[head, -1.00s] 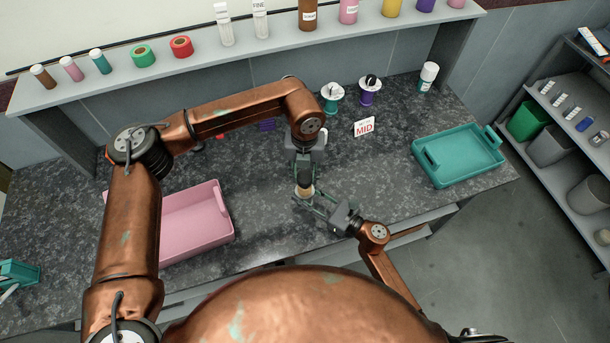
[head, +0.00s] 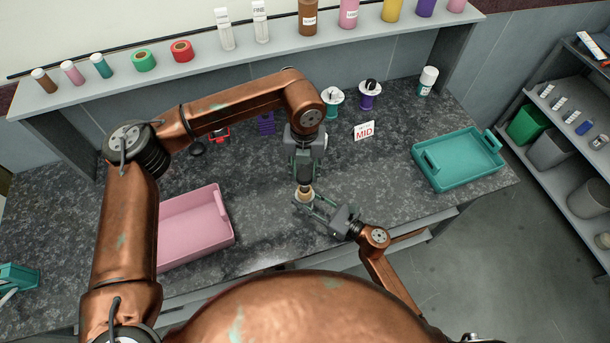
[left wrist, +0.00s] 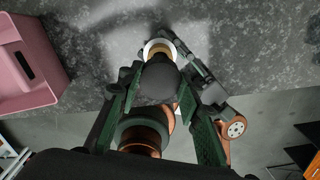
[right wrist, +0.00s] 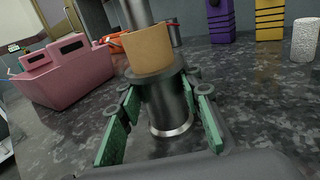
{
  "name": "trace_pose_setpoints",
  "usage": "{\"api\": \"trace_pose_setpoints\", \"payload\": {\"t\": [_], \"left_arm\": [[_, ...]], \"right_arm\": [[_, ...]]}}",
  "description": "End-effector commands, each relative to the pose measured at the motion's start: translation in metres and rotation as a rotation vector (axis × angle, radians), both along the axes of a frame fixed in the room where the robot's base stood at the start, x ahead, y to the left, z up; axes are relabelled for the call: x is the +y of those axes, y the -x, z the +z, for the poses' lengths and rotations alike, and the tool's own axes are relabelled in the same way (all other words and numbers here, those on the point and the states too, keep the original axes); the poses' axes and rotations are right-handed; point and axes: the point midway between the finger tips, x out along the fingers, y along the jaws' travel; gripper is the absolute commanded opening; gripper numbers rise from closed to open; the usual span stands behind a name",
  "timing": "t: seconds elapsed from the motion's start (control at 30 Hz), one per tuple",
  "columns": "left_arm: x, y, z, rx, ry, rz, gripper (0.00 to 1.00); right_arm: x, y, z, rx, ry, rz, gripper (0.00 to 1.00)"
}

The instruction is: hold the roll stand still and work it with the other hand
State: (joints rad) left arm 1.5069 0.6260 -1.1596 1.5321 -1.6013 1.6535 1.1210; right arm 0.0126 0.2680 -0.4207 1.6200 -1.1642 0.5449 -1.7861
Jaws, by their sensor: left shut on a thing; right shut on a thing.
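The roll stand has a dark grey metal body (right wrist: 168,105) with a bright lower rim and a tan roll (right wrist: 150,50) above it in the right wrist view. In the head view, its tan roll (head: 304,195) sits below a dark top. My left gripper (head: 304,178) reaches down from above and is shut on the stand's dark rounded top (left wrist: 160,82). My right gripper (head: 310,205) comes in low from the right. In the right wrist view, its green-padded fingers (right wrist: 165,112) are either side of the grey body, shut on it. The stand looks upright.
A pink tray (head: 228,228) stands left and a teal tray (head: 430,176) right.

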Motion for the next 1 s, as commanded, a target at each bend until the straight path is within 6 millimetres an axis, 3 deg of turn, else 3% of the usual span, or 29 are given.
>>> {"api": "trace_pose_setpoints", "payload": {"t": [0.1,0.33,0.37,0.63,1.0], "left_arm": [[0.0,0.0,0.014,-0.001,0.001,0.001,0.03],[0.0,0.0,0.018,0.0,0.0,0.0,0.03],[0.0,0.0,0.017,0.0,0.0,0.0,0.03],[0.0,0.0,0.017,0.0,0.0,0.0,0.03],[0.0,0.0,0.017,0.0,0.0,0.0,0.03]], "right_arm": [[0.0,0.0,0.0,0.001,0.001,0.0,0.0],[0.0,0.0,0.0,0.001,0.001,0.0,0.0],[0.0,0.0,0.0,0.001,0.001,0.0,0.33],[0.0,0.0,0.0,0.0,0.0,0.0,0.52],[-0.004,0.003,-0.001,0.001,0.001,-0.001,0.53]]}}
